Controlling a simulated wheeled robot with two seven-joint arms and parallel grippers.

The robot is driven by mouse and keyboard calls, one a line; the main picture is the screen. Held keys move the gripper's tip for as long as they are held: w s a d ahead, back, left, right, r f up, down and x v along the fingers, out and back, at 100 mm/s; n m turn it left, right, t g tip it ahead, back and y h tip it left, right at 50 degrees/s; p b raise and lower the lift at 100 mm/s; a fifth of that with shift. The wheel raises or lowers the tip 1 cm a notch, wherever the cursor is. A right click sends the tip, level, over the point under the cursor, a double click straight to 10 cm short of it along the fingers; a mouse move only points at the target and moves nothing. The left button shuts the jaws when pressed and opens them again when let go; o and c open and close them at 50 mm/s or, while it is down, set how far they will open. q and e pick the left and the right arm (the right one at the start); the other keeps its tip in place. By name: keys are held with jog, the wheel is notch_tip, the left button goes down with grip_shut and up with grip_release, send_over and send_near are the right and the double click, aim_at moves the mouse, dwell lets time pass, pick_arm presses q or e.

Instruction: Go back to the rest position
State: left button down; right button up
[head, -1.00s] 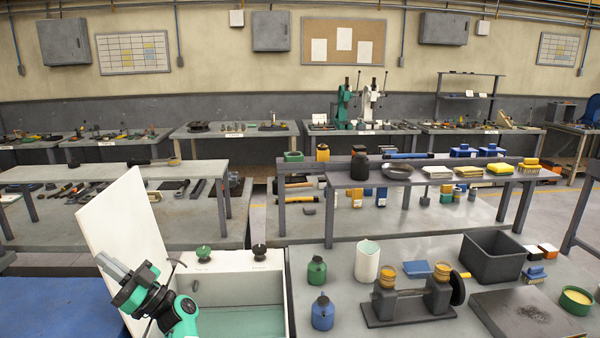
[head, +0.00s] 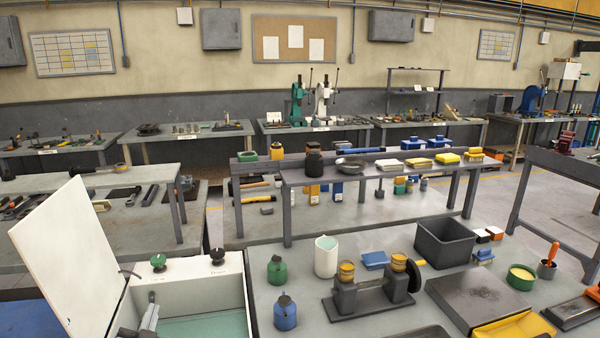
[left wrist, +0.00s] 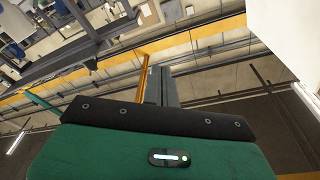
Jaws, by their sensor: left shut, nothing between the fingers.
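My left gripper (head: 148,318) shows only in part at the bottom left of the head view. It appears in front of the open white cabinet (head: 235,275), near its raised lid (head: 65,255). Its fingers are shut with nothing between them. My right gripper is in neither view.
A near bench (head: 300,315) holds a green bottle (head: 275,270), a blue bottle (head: 285,312), a white jug (head: 326,256), a bench grinder (head: 370,295) and a dark bin (head: 446,243). A long table (head: 290,178) stands behind it. Open floor (head: 490,215) shows at the right.

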pick_arm(q)
jog(key=s+d+f+g+h, duration=0.4)
jog(key=s+d+f+g, duration=0.3)
jog(key=s+d+f, duration=0.35)
jog(key=s+d+f+n+g, duration=0.15)
jog(key=s+f+g, duration=0.25)
jog(key=s, duration=0.6)
jog(key=s+d+f+n+g, duration=0.15)
jog(key=s+f+g, duration=0.25)
jog(key=s, duration=0.6)
notch_tip(320, 180, down, 32)
jog(key=s+m+g, duration=0.1)
jog(key=g, duration=0.1)
jog(key=s+a+f+g, duration=0.1)
jog(key=s+a+f, duration=0.2)
jog(key=s+f, duration=1.5)
jog(key=shift+s+f, duration=0.25)
jog(key=shift+s, duration=0.25)
